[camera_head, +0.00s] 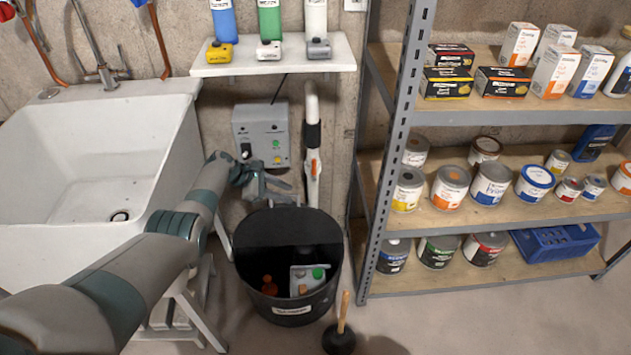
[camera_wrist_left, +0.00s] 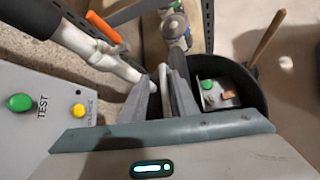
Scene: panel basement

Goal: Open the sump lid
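A black round sump tub (camera_head: 243,262) stands on the floor below the wall, and it shows at the right in the left wrist view (camera_wrist_left: 258,95). A dark panel (camera_head: 288,228) covers or backs its rear part; I cannot tell whether this is the lid. The front part shows a grey box with a green button (camera_head: 309,279). A grey control box (camera_head: 262,134) hangs on the wall, with a green TEST button (camera_wrist_left: 20,102) and a yellow button (camera_wrist_left: 78,110). My right gripper is out of view.
A white pipe with an orange handle (camera_head: 313,160) runs down the wall beside my gripper. A plunger (camera_head: 341,335) stands front right of the tub. A white sink (camera_head: 100,150) is left, a shelf of bottles (camera_head: 275,68) above, a metal rack (camera_head: 385,170) right.

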